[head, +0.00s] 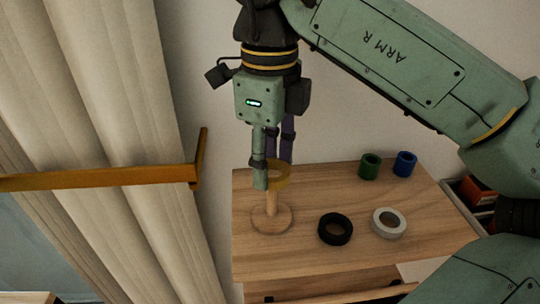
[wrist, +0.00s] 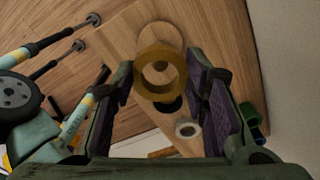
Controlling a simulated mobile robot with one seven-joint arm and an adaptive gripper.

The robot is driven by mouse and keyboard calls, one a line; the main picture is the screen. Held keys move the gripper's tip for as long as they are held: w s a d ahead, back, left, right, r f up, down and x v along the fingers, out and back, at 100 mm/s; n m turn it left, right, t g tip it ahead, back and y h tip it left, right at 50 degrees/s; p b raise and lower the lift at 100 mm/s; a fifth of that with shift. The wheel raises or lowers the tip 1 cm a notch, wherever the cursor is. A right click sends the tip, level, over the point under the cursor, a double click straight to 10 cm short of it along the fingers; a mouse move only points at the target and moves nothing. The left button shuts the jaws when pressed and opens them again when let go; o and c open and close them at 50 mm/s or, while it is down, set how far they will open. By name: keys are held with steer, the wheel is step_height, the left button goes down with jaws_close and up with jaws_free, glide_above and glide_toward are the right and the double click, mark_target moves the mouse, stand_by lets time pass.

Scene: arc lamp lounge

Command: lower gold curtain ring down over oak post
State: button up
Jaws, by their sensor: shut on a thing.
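The gold curtain ring (head: 281,176) is held between the fingertips of my gripper (head: 272,174), which is shut on it. The oak post (head: 271,203) stands upright on its round base (head: 272,221) at the table's left side. In the head view the ring is at the height of the post's top, and a finger covers part of both. In the wrist view the ring (wrist: 147,79) lies between the two fingers, with the post's base (wrist: 160,34) beyond it. The post's top is not clear there, so I cannot tell whether the ring is around it.
A black ring (head: 335,240) and a white ring (head: 389,223) lie on the wooden table (head: 300,262). A green ring (head: 369,168) and a blue ring (head: 405,165) are at its back. A gold-brown bar (head: 100,178) juts in from the left, before the curtain (head: 130,110).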

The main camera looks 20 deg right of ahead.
steer(key=shift+f+b, duration=1.05)
steer(key=shift+f, duration=0.65)
steer(key=o, duration=0.9)
steer(key=shift+r, duration=0.1)
